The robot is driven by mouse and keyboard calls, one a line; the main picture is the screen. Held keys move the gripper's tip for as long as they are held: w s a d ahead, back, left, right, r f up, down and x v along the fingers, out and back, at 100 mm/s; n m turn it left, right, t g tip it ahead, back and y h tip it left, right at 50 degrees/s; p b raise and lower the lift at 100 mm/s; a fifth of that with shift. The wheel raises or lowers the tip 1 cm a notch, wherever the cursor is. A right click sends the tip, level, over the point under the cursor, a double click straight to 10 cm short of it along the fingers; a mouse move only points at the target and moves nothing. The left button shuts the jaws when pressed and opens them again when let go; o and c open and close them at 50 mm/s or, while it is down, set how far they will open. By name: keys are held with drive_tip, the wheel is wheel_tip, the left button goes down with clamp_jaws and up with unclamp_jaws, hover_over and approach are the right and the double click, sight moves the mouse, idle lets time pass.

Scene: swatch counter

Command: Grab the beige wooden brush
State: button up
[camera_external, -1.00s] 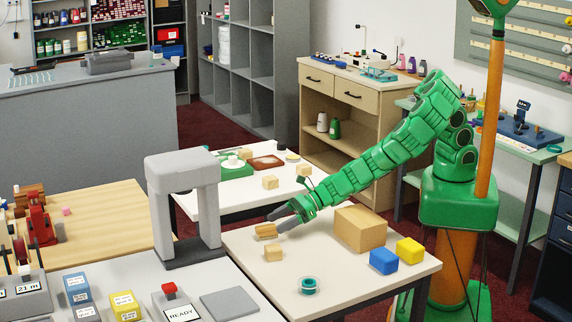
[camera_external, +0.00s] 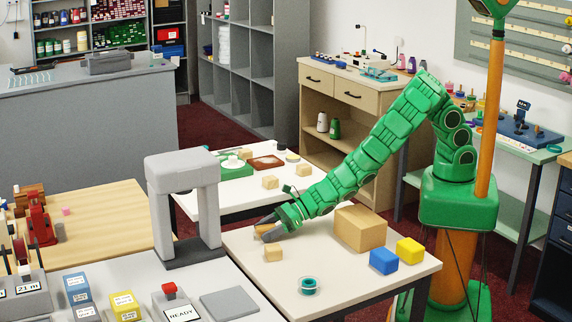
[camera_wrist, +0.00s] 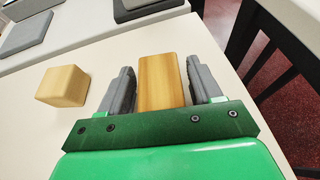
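The beige wooden brush (camera_external: 264,231) lies on the white table, its visible part a plain tan wooden block. In the wrist view the brush (camera_wrist: 160,80) sits between the two grey fingers of my gripper (camera_wrist: 161,85). A gap shows on each side of the brush, so the fingers are apart around it. In the external view my gripper (camera_external: 268,224) is low over the table and partly hides the brush. The brush's underside and near end are hidden.
A small wooden cube (camera_external: 273,253) lies close by, left of the fingers in the wrist view (camera_wrist: 63,86). A grey arch (camera_external: 183,207) stands left.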

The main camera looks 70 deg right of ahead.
sight(266, 227)
drive_tip(key=c, duration=0.8)
drive_tip(key=shift+r, duration=0.1)
drive_tip(key=shift+r, duration=4.95)
